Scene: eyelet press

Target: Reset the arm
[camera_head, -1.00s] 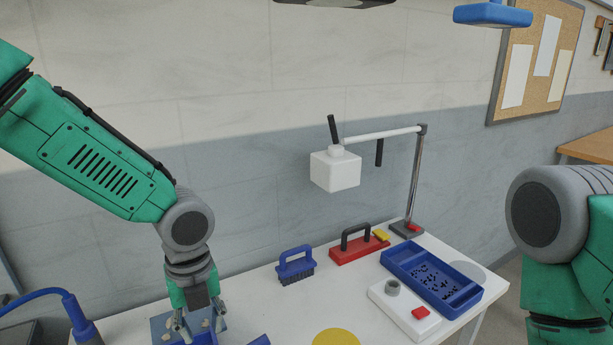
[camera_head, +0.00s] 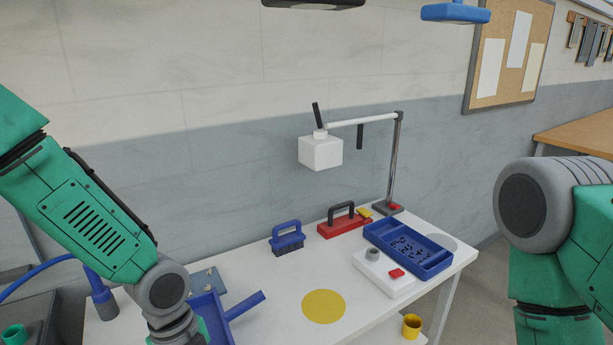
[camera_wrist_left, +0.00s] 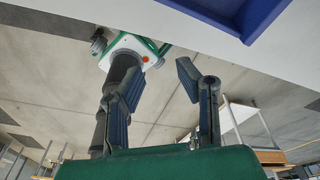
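My left arm (camera_head: 100,225) comes in from the left in the head view, and its wrist runs down past the bottom edge. The left gripper itself is hidden there. In the left wrist view my left gripper (camera_wrist_left: 162,80) is open with nothing between its two dark fingers. The fingers are beyond the white table's edge, with floor behind them. My right arm (camera_head: 545,220) shows at the right edge of the head view. Its gripper is out of view.
A lamp-like stand (camera_head: 393,165) rises behind.

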